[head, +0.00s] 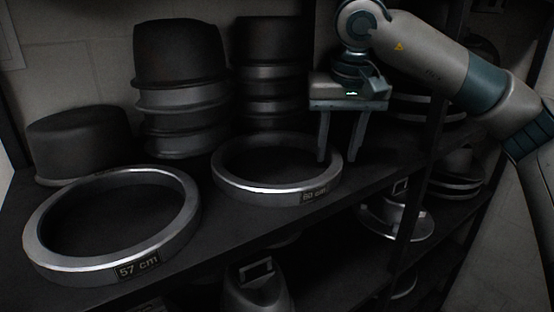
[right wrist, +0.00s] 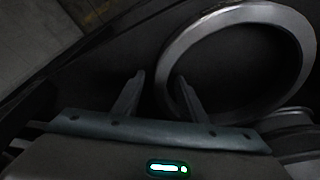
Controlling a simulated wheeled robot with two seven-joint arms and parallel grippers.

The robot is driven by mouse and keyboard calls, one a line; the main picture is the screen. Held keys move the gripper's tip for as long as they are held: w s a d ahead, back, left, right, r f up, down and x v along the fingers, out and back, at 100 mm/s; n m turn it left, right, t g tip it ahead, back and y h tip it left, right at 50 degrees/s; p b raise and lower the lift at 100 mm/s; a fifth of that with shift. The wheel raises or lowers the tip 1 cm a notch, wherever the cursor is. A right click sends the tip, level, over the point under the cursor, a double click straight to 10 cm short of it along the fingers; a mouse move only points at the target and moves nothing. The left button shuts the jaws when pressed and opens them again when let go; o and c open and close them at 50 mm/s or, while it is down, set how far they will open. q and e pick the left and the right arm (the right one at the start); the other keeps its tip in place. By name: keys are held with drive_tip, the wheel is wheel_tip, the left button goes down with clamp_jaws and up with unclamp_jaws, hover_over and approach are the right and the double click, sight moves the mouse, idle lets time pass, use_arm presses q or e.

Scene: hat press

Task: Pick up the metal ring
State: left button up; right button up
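Two metal rings lie flat on the dark shelf. The nearer ring (head: 188,225), at the left, is labelled "57 cm". The other ring (head: 250,194), in the middle, has a smaller label that is hard to read. My right gripper (head: 338,160) points down at this middle ring's right side, fingers apart and empty. In the right wrist view, the gripper (right wrist: 158,76) has one finger over the inside of the ring (right wrist: 186,42) and the other outside, with the rim between them. I cannot tell whether either finger touches it. My left gripper is not in view.
Dark stacked hat forms (head: 180,60) and another stack (head: 270,70) stand behind the rings. A low dark form (head: 80,140) stands at the left. A lower shelf holds metal pieces (head: 398,215). An upright post is close to my right arm.

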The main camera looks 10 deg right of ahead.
drive_tip(key=shift+c, duration=0.5)
clamp_jaws()
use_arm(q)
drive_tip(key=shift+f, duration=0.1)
use_arm(e)
drive_tip(key=shift+r, duration=0.1)
